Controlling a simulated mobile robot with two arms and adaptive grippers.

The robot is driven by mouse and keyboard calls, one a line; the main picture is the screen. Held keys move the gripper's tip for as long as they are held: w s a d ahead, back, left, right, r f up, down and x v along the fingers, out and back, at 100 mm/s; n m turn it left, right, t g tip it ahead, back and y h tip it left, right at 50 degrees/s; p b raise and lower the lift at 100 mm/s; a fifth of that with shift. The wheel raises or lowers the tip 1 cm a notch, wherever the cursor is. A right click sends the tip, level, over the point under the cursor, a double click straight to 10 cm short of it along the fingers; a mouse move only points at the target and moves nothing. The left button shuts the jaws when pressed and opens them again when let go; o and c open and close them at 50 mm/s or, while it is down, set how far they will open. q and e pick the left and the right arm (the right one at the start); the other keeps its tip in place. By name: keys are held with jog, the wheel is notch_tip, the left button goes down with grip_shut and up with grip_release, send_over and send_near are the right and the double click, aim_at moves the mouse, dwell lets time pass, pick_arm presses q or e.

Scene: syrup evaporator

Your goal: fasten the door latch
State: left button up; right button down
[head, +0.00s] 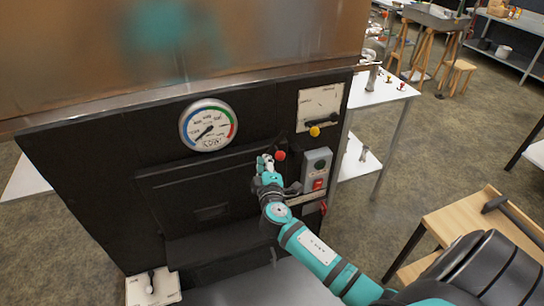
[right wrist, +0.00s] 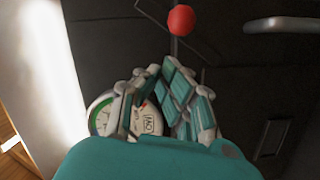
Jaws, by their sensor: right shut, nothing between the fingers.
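The black firebox door (head: 165,198) is on the dark front of the evaporator in the head view. It looks closed or nearly so; I cannot tell whether it is fully flush. The latch's red ball knob (head: 281,155) is at the door's upper right. The red knob also shows in the right wrist view (right wrist: 181,20), on a thin dark stem, beyond my fingertips. My right gripper (head: 265,161) is shut and empty, just left of the knob, apparently apart from it. Its closed fingers fill the middle of the right wrist view (right wrist: 160,75). My left gripper is not in view.
A round gauge (head: 208,126) sits above the door. A control box (head: 317,165) with green and red buttons is right of the knob. A lever with a yellow knob (head: 314,131) is above it.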

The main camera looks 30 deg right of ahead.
aim_at(283, 157)
jog(key=shift+w+d+f, duration=0.15)
jog(key=shift+d+f, duration=0.05)
jog(key=shift+d, duration=0.5)
jog(key=shift+w+d+f, duration=0.15)
jog(key=shift+d+f, duration=0.05)
jog(key=shift+d, duration=0.45)
jog(key=shift+s+d+f+m, duration=0.15)
jog(key=shift+d+m, duration=0.3)
jog(key=shift+m, duration=0.25)
jog(key=shift+s+d+f+m+g+y, duration=0.1)
jog(key=shift+d+f+m+g+y, duration=0.1)
jog(key=shift+d+m, duration=0.25)
jog(key=shift+s+d+f+m+g+y, duration=0.1)
jog(key=shift+d+m+y, duration=0.1)
jog(key=shift+d+m, duration=0.25)
jog(key=shift+s+d+f+m, duration=0.15)
jog(key=shift+d+f+m, duration=0.15)
jog(key=shift+d+m, duration=0.4)
jog(key=shift+s+d+f+m+y, duration=0.15)
jog(key=shift+d+f+m+y, duration=0.45)
jog(key=shift+f+m, duration=0.3)
jog(key=shift+s+d+f+m+y, duration=0.15)
jog(key=shift+d+f+m+y, duration=0.25)
jog(key=shift+d+f+m, duration=0.5)
jog(key=shift+a, duration=0.2)
